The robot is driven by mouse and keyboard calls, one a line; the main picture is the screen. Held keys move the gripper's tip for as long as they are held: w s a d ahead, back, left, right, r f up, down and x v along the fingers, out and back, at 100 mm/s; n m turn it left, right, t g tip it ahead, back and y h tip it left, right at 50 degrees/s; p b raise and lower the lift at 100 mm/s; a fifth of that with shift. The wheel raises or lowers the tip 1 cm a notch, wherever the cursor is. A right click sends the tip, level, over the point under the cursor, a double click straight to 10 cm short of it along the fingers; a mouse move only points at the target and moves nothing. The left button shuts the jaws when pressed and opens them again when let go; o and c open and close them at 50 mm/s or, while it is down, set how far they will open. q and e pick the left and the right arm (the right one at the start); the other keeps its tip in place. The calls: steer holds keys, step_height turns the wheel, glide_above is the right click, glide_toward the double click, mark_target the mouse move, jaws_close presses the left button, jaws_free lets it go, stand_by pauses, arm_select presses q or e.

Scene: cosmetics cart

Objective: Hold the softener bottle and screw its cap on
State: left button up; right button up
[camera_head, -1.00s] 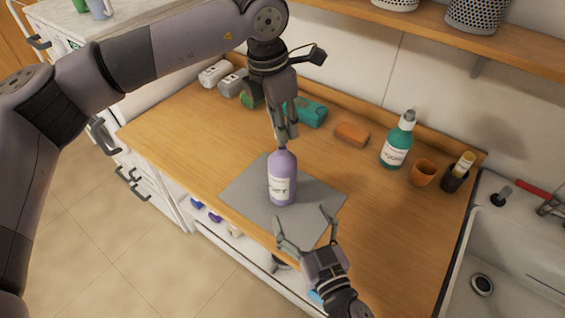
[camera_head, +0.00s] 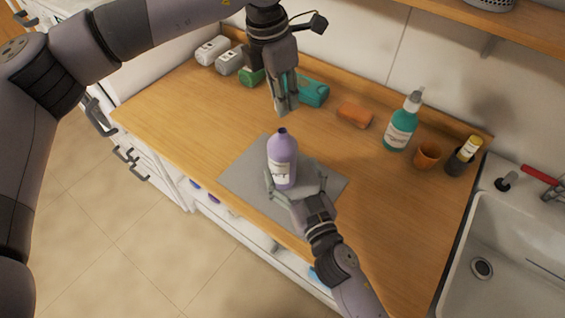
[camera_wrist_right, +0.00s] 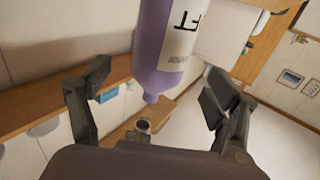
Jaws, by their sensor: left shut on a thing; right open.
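The lavender softener bottle (camera_head: 282,158) stands upright on a grey mat (camera_head: 238,178), with a dark spot at the top of its uncapped neck. My left gripper (camera_head: 285,108) is above and slightly behind the neck in the head view, pointing down. It is shut on the cap, which its fingers mostly hide. My right gripper (camera_head: 296,180) is open low at the bottle's front, with a finger on either side. In the right wrist view the bottle (camera_wrist_right: 170,45) appears neck down beyond the open fingers (camera_wrist_right: 155,85), not visibly gripped.
Behind stand white and grey containers (camera_head: 212,50), a green item (camera_head: 252,76), a teal box (camera_head: 312,92) and an orange block (camera_head: 355,114). A green pump bottle (camera_head: 402,128), an orange cup (camera_head: 427,155) and a dark holder (camera_head: 458,160) stand near the sink (camera_head: 500,265).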

arm_select(q)
steer(key=shift+s+r, duration=0.1)
steer(key=shift+s, duration=0.1)
arm_select(e)
steer(key=x, duration=0.5)
steer(key=shift+w+a+r, duration=0.1)
steer(key=shift+w+a, duration=0.05)
arm_select(q)
steer(key=shift+w, duration=0.1)
arm_select(e)
steer(key=shift+w+a, duration=0.2)
steer(key=shift+w, duration=0.5)
steer(key=shift+s, duration=0.1)
steer(key=c, duration=1.8)
arm_select(q)
glide_above(283, 131)
steer(key=shift+a+f, duration=0.15)
steer(key=shift+f, duration=2.35)
steer(key=shift+f, duration=0.1)
steer(key=shift+f, duration=0.8)
steer(key=shift+f, duration=0.55)
